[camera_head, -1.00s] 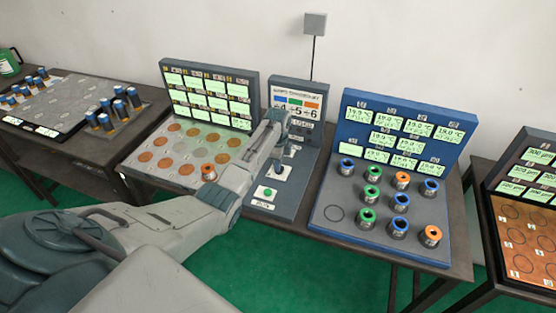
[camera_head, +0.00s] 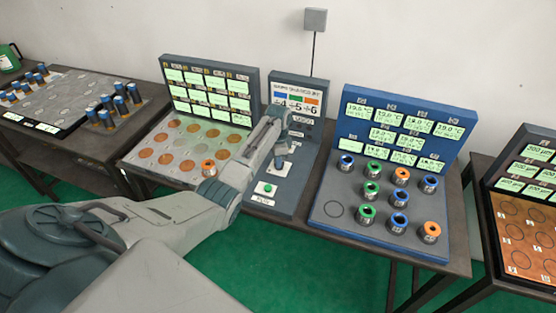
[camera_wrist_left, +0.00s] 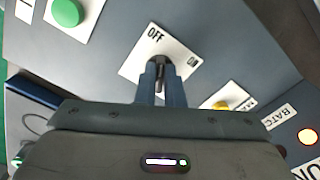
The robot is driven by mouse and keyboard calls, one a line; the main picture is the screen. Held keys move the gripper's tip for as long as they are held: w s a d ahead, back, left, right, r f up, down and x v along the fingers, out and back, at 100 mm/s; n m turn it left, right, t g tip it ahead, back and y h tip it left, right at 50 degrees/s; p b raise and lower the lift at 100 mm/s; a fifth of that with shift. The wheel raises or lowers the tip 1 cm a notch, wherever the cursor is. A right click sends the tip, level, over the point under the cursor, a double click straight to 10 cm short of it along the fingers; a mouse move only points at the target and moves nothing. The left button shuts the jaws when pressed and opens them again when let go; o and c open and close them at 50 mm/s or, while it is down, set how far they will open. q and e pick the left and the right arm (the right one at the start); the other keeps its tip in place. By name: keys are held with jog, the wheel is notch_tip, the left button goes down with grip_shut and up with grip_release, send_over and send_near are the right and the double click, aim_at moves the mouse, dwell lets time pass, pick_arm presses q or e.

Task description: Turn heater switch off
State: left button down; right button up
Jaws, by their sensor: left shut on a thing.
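The heater switch is a dark lever (camera_wrist_left: 160,61) on a white plate (camera_wrist_left: 180,47) marked OFF and ON in the left wrist view. My left gripper (camera_wrist_left: 160,76) is shut on the lever, with a finger on either side of it. The lever stands at the middle of the plate's near edge, below the two words; which setting it is in I cannot tell. In the head view my left gripper (camera_head: 280,152) is over the middle grey console (camera_head: 300,184), and its wrist hides part of the panel. My right gripper is not in view.
A blue panel (camera_head: 330,229) with several coloured-topped cylinders stands right of the console. A grey panel with several copper discs (camera_head: 165,159) is to the left.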

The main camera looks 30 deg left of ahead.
pick_arm(q)
jog(key=shift+w+r, duration=0.1)
jog(key=shift+r, duration=0.05)
jog(key=c, duration=1.6)
grip_release()
jog(key=shift+o, duration=0.3)
notch_tip(320, 180, up, 11)
jog(key=b, duration=0.3)
jog(key=shift+b, duration=0.4)
jog(key=shift+f, duration=0.2)
